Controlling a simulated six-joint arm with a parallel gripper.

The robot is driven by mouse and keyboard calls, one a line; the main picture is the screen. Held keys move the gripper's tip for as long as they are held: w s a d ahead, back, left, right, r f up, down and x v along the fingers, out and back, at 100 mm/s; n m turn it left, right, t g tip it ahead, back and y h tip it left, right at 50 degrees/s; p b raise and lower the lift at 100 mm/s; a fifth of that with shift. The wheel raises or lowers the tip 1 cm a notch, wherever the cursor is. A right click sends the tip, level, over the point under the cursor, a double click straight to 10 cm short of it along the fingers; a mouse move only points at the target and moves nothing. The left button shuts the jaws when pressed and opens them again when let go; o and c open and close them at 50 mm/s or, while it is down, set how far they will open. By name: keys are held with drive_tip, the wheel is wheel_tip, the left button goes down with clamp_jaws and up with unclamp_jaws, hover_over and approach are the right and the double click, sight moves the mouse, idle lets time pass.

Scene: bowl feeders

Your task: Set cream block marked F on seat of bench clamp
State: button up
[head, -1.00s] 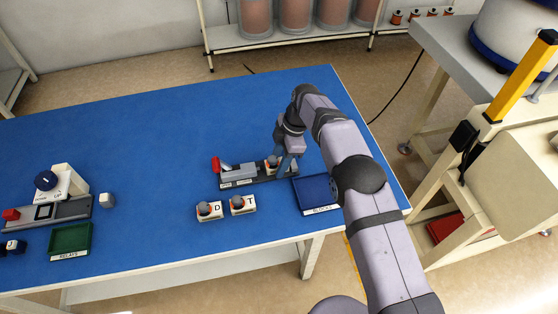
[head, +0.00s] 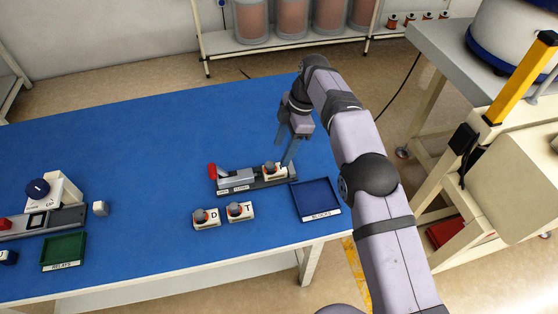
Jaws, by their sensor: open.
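The bench clamp (head: 237,180) stands on the blue table, with a grey body and a red handle (head: 212,170) at its left end.
An empty blue tray labelled BLOCKS (head: 316,198) lies right of the clamp. The table's middle is clear.

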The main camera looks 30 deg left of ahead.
drive_tip(key=shift+v, duration=1.9)
drive_tip(key=w+d+r+m+t, duration=0.1)
drive_tip(key=d+m, duration=0.6)
drive_tip(key=d, duration=0.6)
drive_tip(key=w+d+r+m+t, duration=0.1)
drive_tip(key=d+r+m, duration=0.1)
drive_tip(key=d+m, duration=0.85)
drive_tip(key=s+d+f+m+h, duration=0.1)
drive_tip(key=s+d+m, duration=0.3)
drive_tip(key=s+d, duration=0.6)
drive_tip(key=s+d+f+m+h, duration=0.1)
drive_tip(key=s+d+f+m, duration=0.3)
drive_tip(key=s+d, duration=0.6)
drive_tip(key=shift+f+m, duration=0.35)
drive_tip(key=shift+m, duration=0.4)
